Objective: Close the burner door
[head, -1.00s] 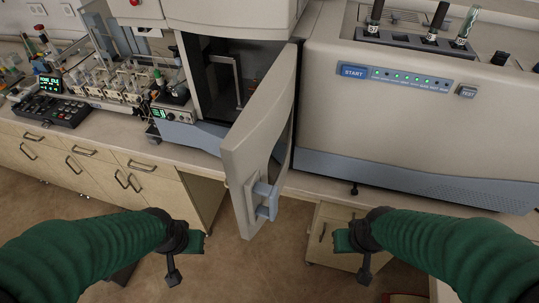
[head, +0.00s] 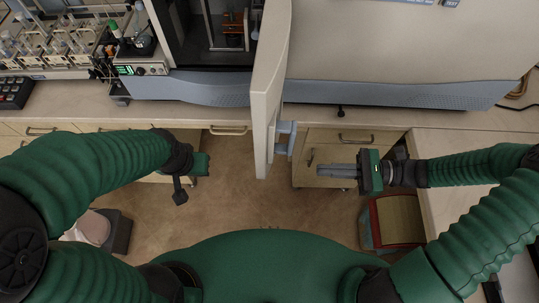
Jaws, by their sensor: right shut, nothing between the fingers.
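The burner door (head: 268,95) is a beige panel that stands wide open, swung out from the instrument toward me, seen nearly edge-on. Its blue-grey handle (head: 286,138) sticks out on the door's right side near the free end. The open burner compartment (head: 212,28) shows dark at the top, left of the door. My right gripper (head: 322,171) is right of the handle, fingers together and pointing left at it, empty, with a gap between. My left gripper (head: 181,199) is left of the door, apart from it; its fingers do not show clearly.
The counter edge (head: 370,118) runs below the instruments, with drawers (head: 340,138) underneath. A second beige machine (head: 400,60) fills the right. Small lab gear with a green display (head: 140,70) stands left of the compartment. Open floor lies around the door's free end.

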